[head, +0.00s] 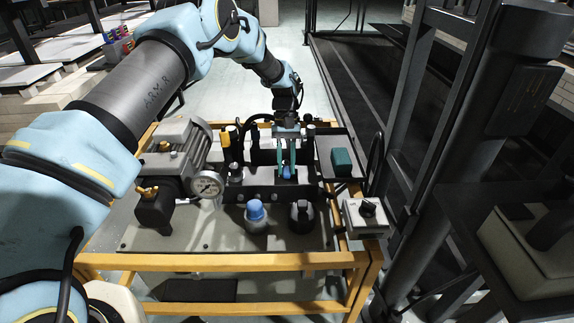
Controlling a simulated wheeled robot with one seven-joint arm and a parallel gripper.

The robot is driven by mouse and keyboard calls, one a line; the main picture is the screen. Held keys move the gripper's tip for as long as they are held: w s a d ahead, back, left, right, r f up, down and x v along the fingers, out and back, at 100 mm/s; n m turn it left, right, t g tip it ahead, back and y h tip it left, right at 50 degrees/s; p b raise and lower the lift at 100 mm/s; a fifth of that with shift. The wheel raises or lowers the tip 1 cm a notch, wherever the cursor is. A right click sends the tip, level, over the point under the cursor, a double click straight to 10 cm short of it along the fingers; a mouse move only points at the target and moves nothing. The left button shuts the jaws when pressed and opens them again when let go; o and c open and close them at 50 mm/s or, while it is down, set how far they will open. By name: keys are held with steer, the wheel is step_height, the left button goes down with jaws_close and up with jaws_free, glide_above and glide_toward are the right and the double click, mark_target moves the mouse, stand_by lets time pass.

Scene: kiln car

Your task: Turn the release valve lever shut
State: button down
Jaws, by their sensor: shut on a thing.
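My gripper (287,172) points down over the middle of the hydraulic unit on the yellow-framed cart. Its two teal fingers are closed on a small blue part (288,173) at the dark valve block (262,193). This part looks like the release valve lever, but the fingers cover most of it. I cannot tell its exact angle. My arm reaches in from the left and over the unit.
A grey motor (181,140) and round gauge (206,184) stand left of my gripper. A blue-capped part (255,212) and a black knob (301,214) sit in front. A switch box (366,215) and green box (341,161) are at right, near a dark steel post (440,130).

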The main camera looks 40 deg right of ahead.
mark_target(286, 162)
steer(key=shift+w, duration=0.1)
steer(key=c, duration=0.6)
jaws_free()
steer(key=shift+r, duration=0.1)
steer(key=v, duration=1)
steer(key=shift+w+d+r+b, duration=0.1)
steer(key=shift+r+b, duration=0.15)
steer(key=shift+b, duration=0.15)
